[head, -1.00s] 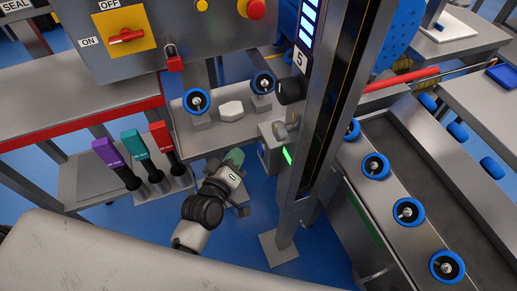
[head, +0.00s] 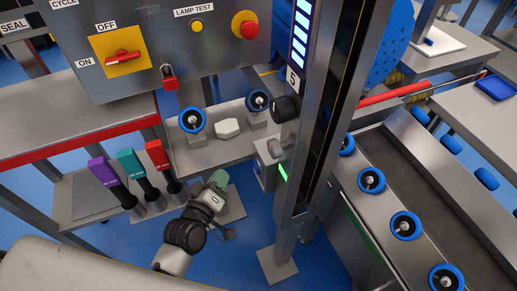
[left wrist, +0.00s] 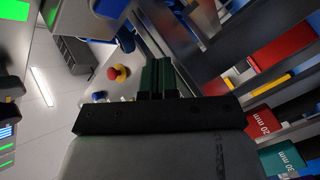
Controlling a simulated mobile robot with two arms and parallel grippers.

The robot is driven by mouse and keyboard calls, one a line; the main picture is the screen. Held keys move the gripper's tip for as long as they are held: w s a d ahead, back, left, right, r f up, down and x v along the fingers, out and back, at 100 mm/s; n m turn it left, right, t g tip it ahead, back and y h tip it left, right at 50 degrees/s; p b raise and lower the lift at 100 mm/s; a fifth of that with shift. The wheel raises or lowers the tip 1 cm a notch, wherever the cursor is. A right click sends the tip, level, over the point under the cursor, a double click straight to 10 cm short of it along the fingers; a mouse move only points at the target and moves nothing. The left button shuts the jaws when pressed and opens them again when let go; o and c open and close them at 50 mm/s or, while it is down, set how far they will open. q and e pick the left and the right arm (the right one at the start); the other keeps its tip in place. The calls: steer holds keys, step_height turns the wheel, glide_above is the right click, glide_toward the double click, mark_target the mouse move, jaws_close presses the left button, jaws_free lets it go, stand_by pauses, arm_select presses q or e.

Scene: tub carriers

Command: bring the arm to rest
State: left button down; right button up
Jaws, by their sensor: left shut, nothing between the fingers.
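My left arm reaches in from the bottom of the head view, and its left gripper (head: 219,179) has green fingers. The two fingers (left wrist: 157,77) lie together in the left wrist view, shut with nothing between them. The gripper hangs in front of the bench, below a white block (head: 227,128) and left of the grey post (head: 305,180). It looks free of both, though its exact distance from the bench edge cannot be told. My right gripper is not in view.
Purple (head: 103,171), teal (head: 131,163) and red (head: 157,154) handled tools stand left of the gripper. A control panel (head: 160,60) with a red padlock (head: 169,79) is above. A conveyor with blue rollers (head: 405,225) runs at right. Blue floor shows below the arm.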

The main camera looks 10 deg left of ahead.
arm_select(q)
steer(key=s+a+f+m+g+y+p, duration=0.1)
steer(key=s+f+m+g, duration=0.4)
steer(key=f, duration=0.9)
steer(key=s+f+g+p, duration=0.1)
steer(key=s+f+g, duration=0.35)
steer(key=f, duration=0.95)
steer(key=s+a+f+m+g, duration=0.1)
steer(key=s+f, duration=0.3)
steer(key=s, duration=0.4)
steer(key=s+a+f+m+g+y+p, duration=0.1)
steer(key=s+a+f+m+g, duration=0.1)
steer(key=s, duration=0.7)
steer(key=s+a+f+m+g+y, duration=0.1)
steer(key=s+a+f+m+g, duration=0.1)
steer(key=s+f, duration=0.5)
steer(key=shift+s+g, duration=0.75)
steer(key=shift+s, duration=0.2)
steer(key=shift+d, duration=0.1)
